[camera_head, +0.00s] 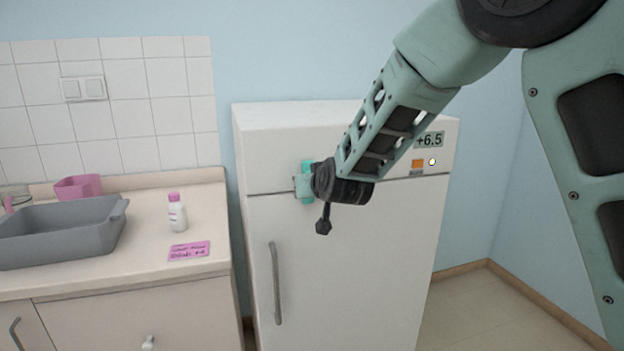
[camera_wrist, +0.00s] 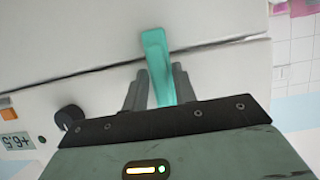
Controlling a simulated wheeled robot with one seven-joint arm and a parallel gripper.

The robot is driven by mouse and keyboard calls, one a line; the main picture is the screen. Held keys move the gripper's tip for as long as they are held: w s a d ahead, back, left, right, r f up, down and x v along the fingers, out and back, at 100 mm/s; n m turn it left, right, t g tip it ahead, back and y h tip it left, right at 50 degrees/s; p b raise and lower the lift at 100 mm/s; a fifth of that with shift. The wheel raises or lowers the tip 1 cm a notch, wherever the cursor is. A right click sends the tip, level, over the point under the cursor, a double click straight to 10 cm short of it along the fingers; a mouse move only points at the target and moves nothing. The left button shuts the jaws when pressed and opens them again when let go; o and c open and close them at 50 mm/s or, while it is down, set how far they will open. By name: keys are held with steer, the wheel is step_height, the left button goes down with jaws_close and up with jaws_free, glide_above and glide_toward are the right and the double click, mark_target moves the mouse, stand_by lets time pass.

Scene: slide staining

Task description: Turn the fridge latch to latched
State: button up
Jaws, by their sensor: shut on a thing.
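The teal fridge latch (camera_head: 307,167) is on the front of the white fridge (camera_head: 360,260), near its upper left. It stands about upright across the seam between the top panel and the door. My gripper (camera_head: 304,186) is at the latch and shut on it. In the wrist view the latch (camera_wrist: 154,42) runs between the two grey fingers of my gripper (camera_wrist: 158,76), one on each side. The wrist partly hides the area right of the latch in the head view. The fridge door looks closed.
A grey vertical door handle (camera_head: 275,283) is below the latch. A display reading +6.5 (camera_head: 428,139) is at the upper right. Left of the fridge, a counter (camera_head: 130,283) holds a grey basin (camera_head: 60,235), a pink-capped bottle (camera_head: 177,215) and a pink note (camera_head: 189,251).

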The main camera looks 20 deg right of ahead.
stand_by(0.4)
steer(key=o, duration=0.8)
steer(key=shift+c, duration=0.2)
steer(key=p+v, duration=0.1)
steer(key=v, duration=1.6)
steer(key=shift+s, duration=0.25)
